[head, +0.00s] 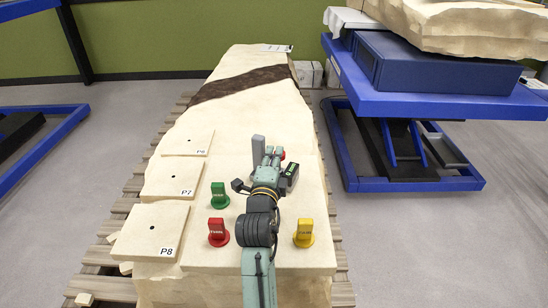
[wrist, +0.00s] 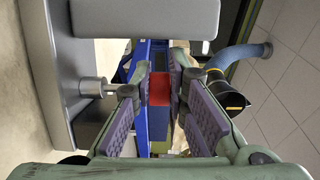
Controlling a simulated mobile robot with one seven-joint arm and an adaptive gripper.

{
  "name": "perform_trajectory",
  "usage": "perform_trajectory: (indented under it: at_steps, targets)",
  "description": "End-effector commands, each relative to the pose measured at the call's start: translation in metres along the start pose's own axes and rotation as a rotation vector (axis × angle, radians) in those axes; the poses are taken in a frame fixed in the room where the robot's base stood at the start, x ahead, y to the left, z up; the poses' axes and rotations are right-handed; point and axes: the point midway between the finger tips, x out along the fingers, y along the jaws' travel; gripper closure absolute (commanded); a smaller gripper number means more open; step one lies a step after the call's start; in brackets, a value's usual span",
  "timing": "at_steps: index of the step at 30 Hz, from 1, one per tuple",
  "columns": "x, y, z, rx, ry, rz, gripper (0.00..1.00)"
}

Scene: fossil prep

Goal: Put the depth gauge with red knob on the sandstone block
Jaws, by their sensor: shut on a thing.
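The sandstone block (head: 235,125) is long and pale with a dark band across its far part. In the head view my gripper (head: 272,152) is over the right half of its top. In the wrist view the purple-padded fingers of my gripper (wrist: 160,95) are closed on a red piece (wrist: 160,88), which I take as the knob of the depth gauge. A bit of red (head: 282,155) also shows beside the fingers in the head view. A grey upright body (head: 258,150) stands just left of the fingers; in the wrist view it is a large grey body (wrist: 40,70) with a metal shaft. Whether it touches the block is unclear.
Green (head: 219,195), red (head: 218,232) and yellow (head: 304,233) labelled pieces stand on the block's near part. Flat slabs P6 (head: 187,142), P7 (head: 172,178) and P8 (head: 150,230) lie along its left. A blue lift table (head: 440,102) is at right.

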Motion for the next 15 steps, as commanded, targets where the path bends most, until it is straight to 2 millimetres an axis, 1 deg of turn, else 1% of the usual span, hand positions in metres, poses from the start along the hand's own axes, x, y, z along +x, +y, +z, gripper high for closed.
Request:
perform_trajectory:
  at_steps: [1,3,4,12,15]
  targets:
    - [-0.0004,-0.0029,0.0000,0.001,0.000,-0.009,1.00]
    - [-0.0005,-0.0006,-0.0001,0.001,0.000,-0.009,1.00]
    - [0.0000,0.0030,0.0000,0.000,0.000,0.000,0.85]
    - [0.0000,0.0019,-0.0001,0.000,0.000,0.000,0.67]
    - [0.0000,0.0019,-0.0001,0.000,0.000,0.000,0.66]
